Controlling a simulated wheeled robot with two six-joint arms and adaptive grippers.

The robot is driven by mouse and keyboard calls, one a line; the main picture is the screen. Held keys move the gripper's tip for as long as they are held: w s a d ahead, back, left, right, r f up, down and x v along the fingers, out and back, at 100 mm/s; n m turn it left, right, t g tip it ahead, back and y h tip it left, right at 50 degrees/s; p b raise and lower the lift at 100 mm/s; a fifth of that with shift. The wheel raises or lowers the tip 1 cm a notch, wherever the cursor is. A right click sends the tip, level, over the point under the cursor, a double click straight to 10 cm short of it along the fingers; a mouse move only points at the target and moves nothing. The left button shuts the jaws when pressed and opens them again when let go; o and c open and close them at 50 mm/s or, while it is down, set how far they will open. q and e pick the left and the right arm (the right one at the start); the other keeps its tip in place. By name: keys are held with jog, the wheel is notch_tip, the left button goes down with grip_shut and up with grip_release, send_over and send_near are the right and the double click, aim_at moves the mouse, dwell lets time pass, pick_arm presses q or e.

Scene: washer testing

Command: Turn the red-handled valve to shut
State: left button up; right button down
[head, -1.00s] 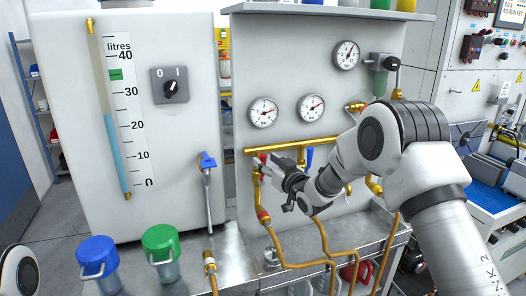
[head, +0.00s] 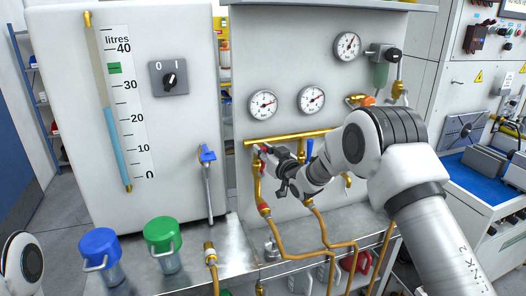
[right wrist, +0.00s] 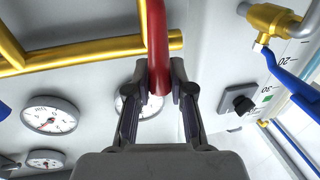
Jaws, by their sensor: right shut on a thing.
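The red valve handle (right wrist: 157,45) shows as a red bar in the right wrist view, running up out of the picture. My right gripper (right wrist: 159,84) is shut on its lower end, with one finger on each side. In the head view this gripper (head: 264,152) is at the left end of the brass pipe (head: 290,137), over the leftmost branch. Only a bit of red shows there, and the fingers hide most of the valve. I cannot tell the valve's exact angle. My left gripper is out of view.
A blue-handled valve (head: 309,149) is close to the right of my gripper. Gauges (head: 311,99) are on the panel above. A tank (head: 70,100) with a blue-levered tap (head: 207,154) stands left. Blue (head: 99,243) and green (head: 162,233) lidded containers stand on the metal bench (head: 235,250).

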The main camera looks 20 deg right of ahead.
jog(key=d+f+m+t+h+b, duration=0.2)
jog(key=d+f+m+b, duration=0.7)
jog(key=m+b, duration=0.7)
jog(key=shift+w+d+f+m+t+h, duration=0.25)
jog(key=shift+f+m+h, duration=0.35)
jog(key=shift+m, duration=1.5)
jog(key=shift+s, duration=0.1)
jog(key=c, duration=1)
grip_release()
jog(key=s, duration=0.4)
jog(key=s+f, duration=0.1)
jog(key=s, duration=0.2)
jog(key=s+f, duration=0.1)
jog(key=s, duration=0.3)
jog(key=shift+s+d+f, duration=0.15)
jog(key=shift+s, duration=0.15)
